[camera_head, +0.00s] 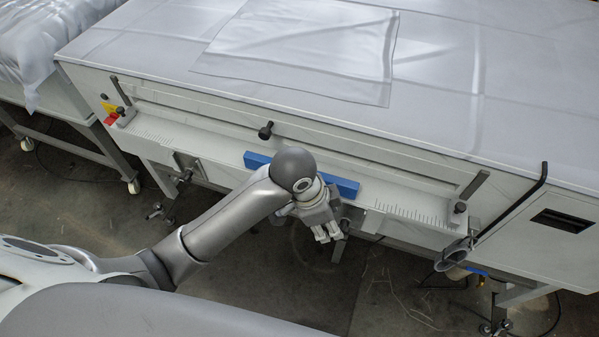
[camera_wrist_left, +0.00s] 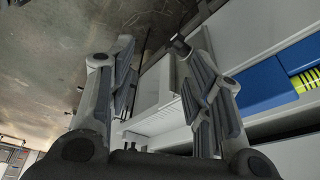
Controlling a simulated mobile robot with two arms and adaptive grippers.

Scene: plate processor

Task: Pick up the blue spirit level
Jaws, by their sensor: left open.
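The blue spirit level (camera_head: 345,187) lies lengthwise on the narrow front ledge of the plate processor (camera_head: 440,120). Its middle is hidden behind my left wrist in the head view. My left gripper (camera_head: 328,238) is in front of the ledge, pointing down over the floor side, open and empty. In the left wrist view the spirit level (camera_wrist_left: 262,86) shows at the right, with a yellow-green vial part. There it lies to the right of the open fingers of the left gripper (camera_wrist_left: 160,65) and apart from them. My right gripper is not in view.
A translucent sheet (camera_head: 300,50) lies on the machine's flat top. A black knob (camera_head: 265,131) stands out above the ledge. A bent black rod (camera_head: 515,200) and a grey cup-like holder (camera_head: 455,252) are at the right end. A wrapped stack (camera_head: 40,45) is at the far left.

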